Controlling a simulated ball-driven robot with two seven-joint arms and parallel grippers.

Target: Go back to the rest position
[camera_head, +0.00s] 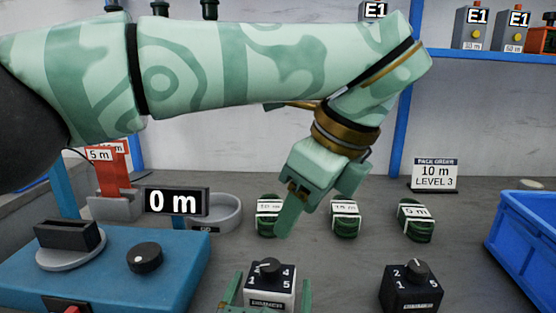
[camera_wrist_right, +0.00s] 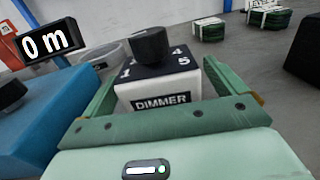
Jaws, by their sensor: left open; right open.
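My left gripper (camera_head: 292,208) hangs from the arm that crosses the upper middle of the head view. It points down, open and empty, above the grey table behind the dimmer box. My right gripper (camera_head: 266,296) is at the bottom of the head view, open, with one finger on either side of the white DIMMER box (camera_head: 268,284). In the right wrist view, the DIMMER box (camera_wrist_right: 160,90) with its black knob (camera_wrist_right: 150,45) stands between the green fingers. Whether the fingers touch the box, I cannot tell.
A blue console (camera_head: 180,265) with a dial and a "0 m" display (camera_head: 176,201) is at left. A second black dial box (camera_head: 411,288) stands at right. Several green cable coils (camera_head: 345,219) lie behind. A blue crate (camera_head: 522,235) is at far right, near an order sign (camera_head: 435,174).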

